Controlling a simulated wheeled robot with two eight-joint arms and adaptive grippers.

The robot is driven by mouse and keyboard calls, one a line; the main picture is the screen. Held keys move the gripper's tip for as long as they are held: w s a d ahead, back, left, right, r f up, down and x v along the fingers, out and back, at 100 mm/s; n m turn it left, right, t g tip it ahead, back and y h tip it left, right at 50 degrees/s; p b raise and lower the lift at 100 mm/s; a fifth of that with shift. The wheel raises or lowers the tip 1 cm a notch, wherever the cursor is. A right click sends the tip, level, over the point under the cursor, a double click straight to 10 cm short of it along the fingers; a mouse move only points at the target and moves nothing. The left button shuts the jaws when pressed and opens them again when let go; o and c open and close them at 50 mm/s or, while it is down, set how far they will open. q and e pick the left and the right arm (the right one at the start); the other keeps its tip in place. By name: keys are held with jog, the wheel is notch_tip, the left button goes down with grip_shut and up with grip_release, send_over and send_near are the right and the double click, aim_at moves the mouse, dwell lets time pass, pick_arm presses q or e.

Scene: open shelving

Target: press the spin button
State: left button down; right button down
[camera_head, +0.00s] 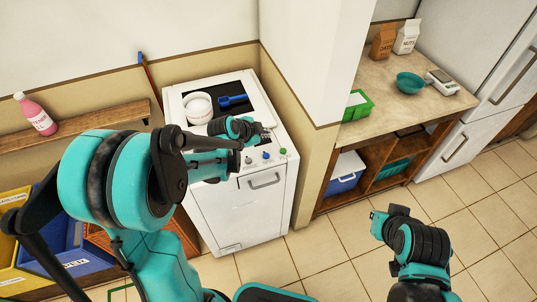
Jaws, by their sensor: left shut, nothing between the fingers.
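A white appliance (235,212) stands against the wall, with a handled door on its front. Small knobs or buttons sit along its front top edge: a grey one (249,160), a blue one (266,155) and a green one (283,152). Labels are too small to read, so I cannot tell which is the spin button. My left arm reaches in from the left over the appliance. My left gripper (264,134) is shut and empty, just behind and above the buttons; contact cannot be told. My right arm shows at the lower right, without visible fingers.
A white round dish (199,107) and a blue scoop-like item (233,100) lie on the appliance top. A wall pillar (315,60) rises to its right. A counter (385,96) holds a green tray (357,106) and a teal bowl (410,83). Tiled floor is open in front.

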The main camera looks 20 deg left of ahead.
aim_at(265, 157)
pick_arm(q)
jog(key=shift+a, duration=0.1)
notch_tip(265, 157, down, 9)
jog(key=b, duration=0.7)
jog(key=shift+r, duration=0.1)
dwell(1.4)
jog(key=shift+f+b, duration=0.45)
jog(key=shift+b, duration=0.05)
jog(key=shift+f+b, duration=0.4)
jog(key=shift+b, duration=0.05)
dwell(0.3)
dwell(0.4)
jog(key=shift+r+p, duration=0.7)
jog(key=shift+r, duration=0.2)
jog(key=shift+r, duration=0.1)
